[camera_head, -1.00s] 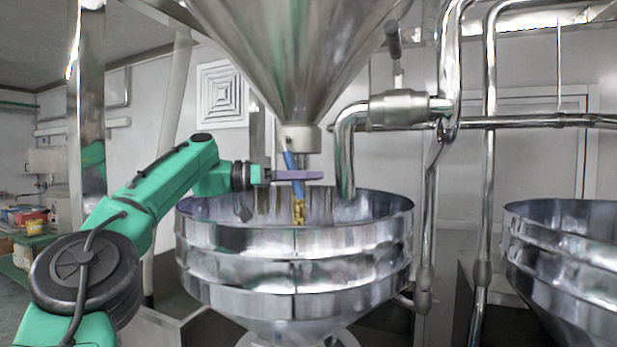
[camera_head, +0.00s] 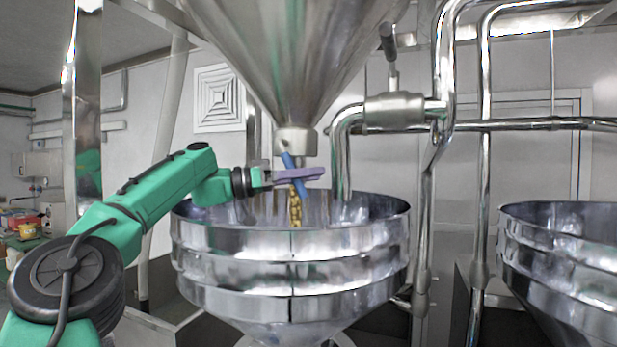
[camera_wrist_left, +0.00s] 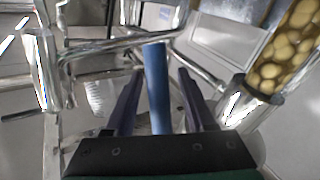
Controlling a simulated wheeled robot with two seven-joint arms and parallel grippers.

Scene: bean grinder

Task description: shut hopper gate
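The steel hopper cone (camera_head: 290,60) hangs above a wide steel bowl (camera_head: 290,245). A blue gate handle (camera_head: 288,160) slants down beside the hopper's outlet (camera_head: 296,141). A column of yellow-brown beans (camera_head: 296,208) shows below the outlet, over the bowl. It also shows at the upper right of the left wrist view (camera_wrist_left: 288,48). My left gripper (camera_head: 318,173), with purple fingers, is at the handle. In the left wrist view, its fingers (camera_wrist_left: 160,74) stand on either side of the blue handle (camera_wrist_left: 156,88), with a gap on both sides. My right gripper is in neither view.
A steel pipe (camera_head: 342,150) with a valve (camera_head: 393,107) comes down into the bowl just right of the handle. The bowl's rim lies below my left gripper. A second steel bowl (camera_head: 565,250) stands at the right.

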